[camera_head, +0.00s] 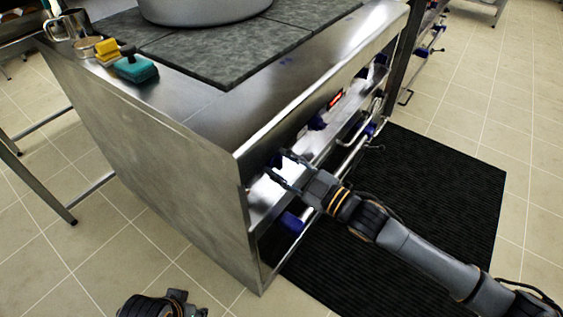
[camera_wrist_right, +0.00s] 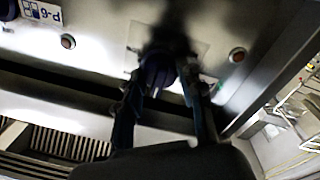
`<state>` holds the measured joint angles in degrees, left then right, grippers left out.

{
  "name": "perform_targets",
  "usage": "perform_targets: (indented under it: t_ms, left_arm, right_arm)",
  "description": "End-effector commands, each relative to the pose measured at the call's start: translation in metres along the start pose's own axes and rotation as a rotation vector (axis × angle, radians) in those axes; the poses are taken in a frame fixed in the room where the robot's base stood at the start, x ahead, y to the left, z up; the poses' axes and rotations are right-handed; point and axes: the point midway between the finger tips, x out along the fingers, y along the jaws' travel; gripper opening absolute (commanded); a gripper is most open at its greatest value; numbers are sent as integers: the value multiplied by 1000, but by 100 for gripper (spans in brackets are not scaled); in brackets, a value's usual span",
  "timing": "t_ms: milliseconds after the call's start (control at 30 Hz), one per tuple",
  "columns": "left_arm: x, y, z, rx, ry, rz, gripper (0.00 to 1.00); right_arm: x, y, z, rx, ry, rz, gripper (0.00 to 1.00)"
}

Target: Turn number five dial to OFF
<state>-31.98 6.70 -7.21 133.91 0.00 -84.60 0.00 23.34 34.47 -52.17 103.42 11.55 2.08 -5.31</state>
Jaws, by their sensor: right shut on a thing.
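A dark blue dial (camera_head: 275,160) sits on the steel front panel of the stove, near its left end. It also shows in the right wrist view (camera_wrist_right: 157,72), in a shadow that hides any marking around it. My right gripper (camera_head: 283,170) is shut on this dial, with one finger on each side of it in the right wrist view (camera_wrist_right: 160,90). I cannot read the dial's number or its setting. Part of my left gripper (camera_head: 180,302) shows at the bottom edge of the head view, away from the stove, and its fingers are not clear.
A rail (camera_head: 350,140) runs along the front. A black mat (camera_head: 440,170) covers the floor.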

Motion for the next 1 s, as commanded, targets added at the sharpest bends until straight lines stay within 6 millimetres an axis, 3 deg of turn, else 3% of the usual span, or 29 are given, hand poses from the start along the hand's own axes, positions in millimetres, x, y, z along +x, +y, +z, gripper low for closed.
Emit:
perform_targets:
  t_ms: [533, 567, 667, 1000]
  left_arm:
    - [4, 0, 0, 0, 1, 0, 40]
    - [4, 0, 0, 0, 1, 0, 40]
    - [4, 0, 0, 0, 1, 0, 40]
    - [4, 1, 1, 1, -5, 2, 40]
  right_arm:
    - [0, -2, 1, -29, 0, -2, 6]
    - [0, -2, 1, -29, 0, -2, 39]
    - [0, -1, 1, -28, 0, -2, 60]
    - [-2, 0, 1, -27, 1, -1, 61]
